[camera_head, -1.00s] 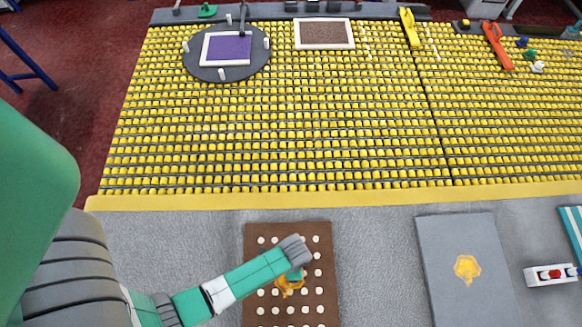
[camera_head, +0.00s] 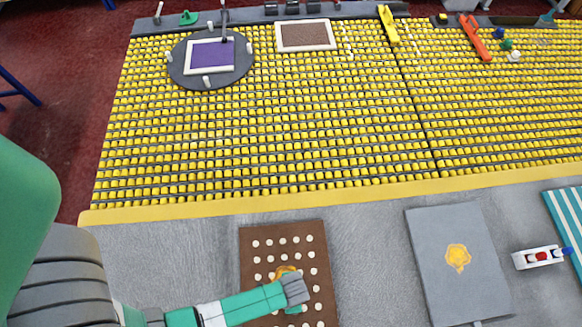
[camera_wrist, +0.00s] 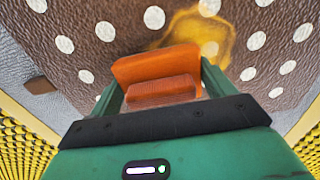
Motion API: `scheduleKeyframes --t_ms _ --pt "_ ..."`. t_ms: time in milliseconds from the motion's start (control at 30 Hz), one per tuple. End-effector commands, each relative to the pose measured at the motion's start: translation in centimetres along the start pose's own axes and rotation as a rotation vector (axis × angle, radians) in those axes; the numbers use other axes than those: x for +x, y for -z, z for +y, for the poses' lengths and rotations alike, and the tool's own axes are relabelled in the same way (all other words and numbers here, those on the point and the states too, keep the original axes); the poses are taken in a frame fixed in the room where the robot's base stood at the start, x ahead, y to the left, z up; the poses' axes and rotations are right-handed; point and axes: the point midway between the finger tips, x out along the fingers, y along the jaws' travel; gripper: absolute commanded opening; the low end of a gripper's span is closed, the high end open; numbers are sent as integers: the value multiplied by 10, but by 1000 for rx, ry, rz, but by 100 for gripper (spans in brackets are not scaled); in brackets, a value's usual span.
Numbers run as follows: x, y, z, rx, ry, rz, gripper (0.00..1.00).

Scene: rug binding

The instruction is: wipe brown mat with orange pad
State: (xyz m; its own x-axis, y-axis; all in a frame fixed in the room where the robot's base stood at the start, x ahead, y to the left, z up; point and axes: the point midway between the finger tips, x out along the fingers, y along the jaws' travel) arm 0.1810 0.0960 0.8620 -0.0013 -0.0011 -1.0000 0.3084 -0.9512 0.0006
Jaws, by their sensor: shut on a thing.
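The brown mat (camera_head: 255,284) with white dots lies on the grey front surface, below the yellow roller bed. My gripper (camera_head: 297,290) is over the mat's lower right part. In the wrist view my gripper (camera_wrist: 160,95) is shut on the orange pad (camera_wrist: 155,66), held between its two green fingers. The mat (camera_wrist: 110,55) fills the view beyond the pad. A yellow-orange stain (camera_wrist: 195,32) lies on the mat just past the pad. In the head view the stain (camera_head: 287,270) shows partly beside my gripper. I cannot tell whether the pad touches the mat.
A grey mat (camera_head: 430,240) with a yellow-orange stain (camera_head: 458,257) lies to the right. Beyond it are a white holder (camera_head: 538,257) with coloured pieces and a striped teal mat (camera_head: 570,225). The yellow roller bed (camera_head: 280,130) spans behind. Bare surface separates the two mats.

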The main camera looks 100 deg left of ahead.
Motion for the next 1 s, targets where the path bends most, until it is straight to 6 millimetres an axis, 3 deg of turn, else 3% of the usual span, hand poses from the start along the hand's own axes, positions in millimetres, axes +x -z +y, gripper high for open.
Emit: scheduleKeyframes --t_ms 267,700,833,933,1000 --pt "-4 0 21 4 0 1 57" --pt "3 2 -21 4 1 0 57" --pt "-3 2 -32 5 1 2 57" --pt "4 2 -42 6 1 1 57" --pt "-4 2 -48 7 2 2 57"
